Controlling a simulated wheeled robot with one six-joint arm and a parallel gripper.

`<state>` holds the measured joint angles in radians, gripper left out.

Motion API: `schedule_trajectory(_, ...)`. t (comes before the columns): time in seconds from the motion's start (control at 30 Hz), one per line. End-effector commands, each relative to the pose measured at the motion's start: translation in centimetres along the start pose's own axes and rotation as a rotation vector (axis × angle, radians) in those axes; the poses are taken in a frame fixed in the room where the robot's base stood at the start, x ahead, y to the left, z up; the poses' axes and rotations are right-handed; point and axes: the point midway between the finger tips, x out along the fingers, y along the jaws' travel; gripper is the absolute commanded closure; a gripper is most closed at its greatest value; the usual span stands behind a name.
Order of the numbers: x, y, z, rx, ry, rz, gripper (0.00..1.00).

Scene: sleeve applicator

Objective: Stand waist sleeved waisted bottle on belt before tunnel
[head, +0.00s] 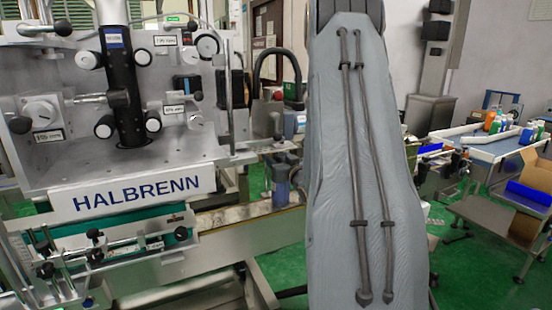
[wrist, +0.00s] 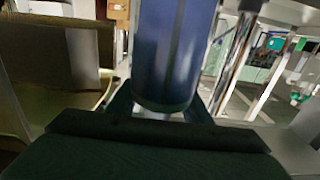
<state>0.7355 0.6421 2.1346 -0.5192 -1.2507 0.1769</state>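In the wrist view a dark blue, see-through cylinder with a rounded lower end, which I take for the waisted bottle (wrist: 172,50), stands between the two dark fingers of my gripper (wrist: 163,108). The fingers lie along both sides of its lower end and appear closed on it. A pale part shows just below that end. Its top is cut off by the frame, and I cannot make out a waist or a sleeve edge. In the head view my arm hides the gripper. The conveyor belt (head: 240,216) runs below the HALBRENN machine; the tunnel cannot be clearly made out.
The HALBRENN machine (head: 135,195), with knobs and rods, fills the left. A blue cylindrical part (head: 280,188) stands beside the belt, close to my arm. At the right are a table with colored bottles (head: 500,125), a blue bin (head: 528,195) and a cardboard box (head: 505,222).

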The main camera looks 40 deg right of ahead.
Motion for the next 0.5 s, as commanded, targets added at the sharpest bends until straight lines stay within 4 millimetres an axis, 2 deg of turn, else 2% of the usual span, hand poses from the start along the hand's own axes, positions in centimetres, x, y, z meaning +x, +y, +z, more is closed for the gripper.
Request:
schedule_trajectory(0.33, -0.1, 0.0, -0.4, 0.000, 0.000, 0.000, 0.56)
schedule_trajectory(0.5, -2.6, 0.1, -0.1, 0.001, -0.001, 0.002, 0.56)
